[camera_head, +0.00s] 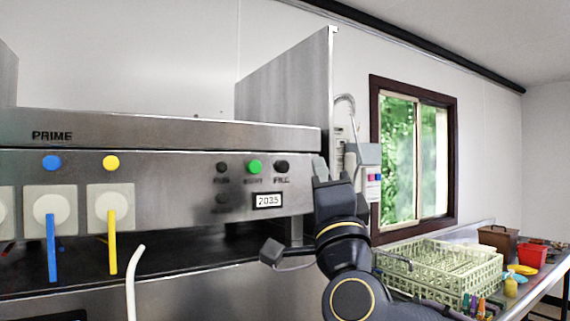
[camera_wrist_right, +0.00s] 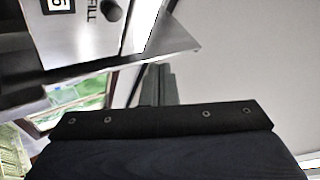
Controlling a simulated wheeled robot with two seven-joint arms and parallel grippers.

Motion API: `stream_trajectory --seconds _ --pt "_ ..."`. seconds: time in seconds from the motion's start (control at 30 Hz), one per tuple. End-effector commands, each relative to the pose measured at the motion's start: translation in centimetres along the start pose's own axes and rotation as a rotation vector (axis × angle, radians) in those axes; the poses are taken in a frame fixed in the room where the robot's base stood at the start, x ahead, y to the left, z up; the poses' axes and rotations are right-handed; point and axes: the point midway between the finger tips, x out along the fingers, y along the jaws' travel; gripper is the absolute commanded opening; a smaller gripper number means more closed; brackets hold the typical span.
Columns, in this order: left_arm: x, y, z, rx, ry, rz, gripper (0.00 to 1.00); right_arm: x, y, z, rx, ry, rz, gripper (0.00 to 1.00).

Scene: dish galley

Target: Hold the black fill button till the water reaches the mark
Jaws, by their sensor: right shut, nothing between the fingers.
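The black fill button (camera_head: 282,167) is at the right end of the steel machine's front panel, above the label FILL. It also shows at the top of the right wrist view (camera_wrist_right: 111,10). My right gripper (camera_head: 322,168) is shut and empty. In the head view its tips appear just right of the button, near the panel's right edge, with a visible gap between them. In the right wrist view the shut fingers (camera_wrist_right: 158,88) are below and right of the button, apart from it. My left gripper is out of view. No water or level mark is visible.
A green button (camera_head: 254,167) and another black button (camera_head: 222,168) sit left of the fill button, above a small display (camera_head: 267,200). Blue (camera_head: 51,245) and yellow (camera_head: 112,240) levers hang at left. A dish rack (camera_head: 455,262) stands on the right counter below the window.

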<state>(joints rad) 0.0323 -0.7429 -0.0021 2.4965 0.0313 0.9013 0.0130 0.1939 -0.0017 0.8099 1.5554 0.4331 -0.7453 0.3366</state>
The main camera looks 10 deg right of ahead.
Motion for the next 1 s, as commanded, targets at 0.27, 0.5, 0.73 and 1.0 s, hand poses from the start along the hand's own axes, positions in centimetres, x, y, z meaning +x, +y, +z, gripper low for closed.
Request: stream_trajectory --seconds 0.27,0.5,0.73,1.0 --pt "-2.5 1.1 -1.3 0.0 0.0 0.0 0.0 3.2 1.8 2.1 0.005 -0.003 0.004 0.0" --pt "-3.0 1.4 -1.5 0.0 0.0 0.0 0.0 4.7 3.3 3.4 0.004 -0.001 0.001 0.0" --pt "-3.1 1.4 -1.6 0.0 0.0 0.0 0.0 5.2 3.7 3.8 0.001 0.001 0.0 0.0" --pt "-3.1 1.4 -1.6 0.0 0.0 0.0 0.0 5.2 3.8 3.8 0.0 0.0 0.0 0.0"
